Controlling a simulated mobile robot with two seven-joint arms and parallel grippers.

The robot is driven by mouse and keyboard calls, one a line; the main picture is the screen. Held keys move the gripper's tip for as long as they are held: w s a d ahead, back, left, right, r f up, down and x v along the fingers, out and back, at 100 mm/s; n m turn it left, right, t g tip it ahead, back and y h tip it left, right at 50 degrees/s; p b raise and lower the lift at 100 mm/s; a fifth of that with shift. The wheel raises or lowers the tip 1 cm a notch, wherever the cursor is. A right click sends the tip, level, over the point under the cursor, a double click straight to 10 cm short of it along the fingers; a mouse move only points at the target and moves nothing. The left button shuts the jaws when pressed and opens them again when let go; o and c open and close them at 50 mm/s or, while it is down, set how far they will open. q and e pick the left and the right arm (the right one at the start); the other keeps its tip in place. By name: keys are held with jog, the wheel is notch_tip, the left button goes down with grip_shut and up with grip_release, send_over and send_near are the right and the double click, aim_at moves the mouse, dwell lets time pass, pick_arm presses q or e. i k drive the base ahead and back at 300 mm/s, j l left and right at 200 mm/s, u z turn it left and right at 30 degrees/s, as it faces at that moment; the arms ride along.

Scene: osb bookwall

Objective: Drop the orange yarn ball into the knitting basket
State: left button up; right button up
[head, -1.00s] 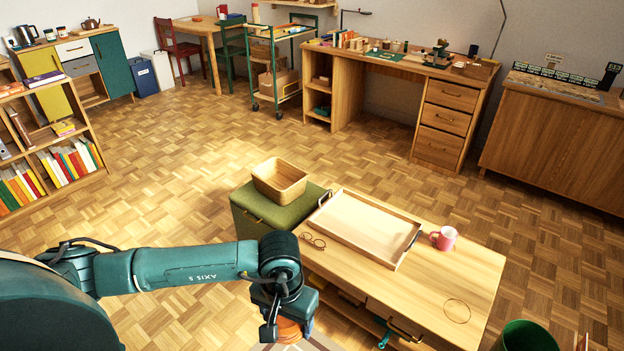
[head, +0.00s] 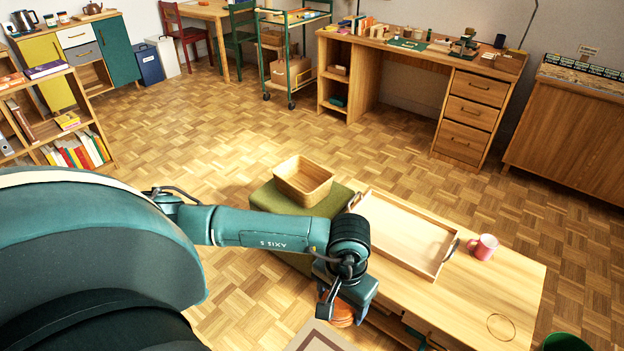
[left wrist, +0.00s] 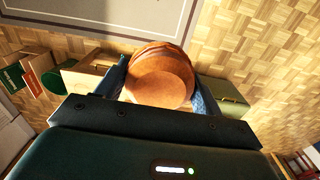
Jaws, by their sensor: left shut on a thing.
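The orange yarn ball (left wrist: 160,78) sits between the fingers of my left gripper in the left wrist view, and the fingers are shut on it. In the head view, the ball (head: 343,314) shows partly below my left gripper (head: 340,303), in front of the low table's near side. The knitting basket (head: 304,181) is a wicker-coloured, open basket standing on a green cushioned stool, beyond and to the left of the gripper. Its inside looks empty from here. My right gripper is not in view.
The low wooden table (head: 490,290) holds a wooden tray (head: 405,235), a pink mug (head: 483,247) and a thin ring. The green stool (head: 265,196) stands against its left end. A rug (head: 318,338) lies on the floor below. Open parquet stretches behind the basket.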

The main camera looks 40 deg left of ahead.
aim_at(303, 182)
jog(key=j+z, duration=0.4)
jog(key=j, duration=2.3)
jog(key=k+j, duration=0.15)
jog(key=j, duration=0.75)
jog(key=i+j, duration=0.1)
jog(key=i, duration=0.9)
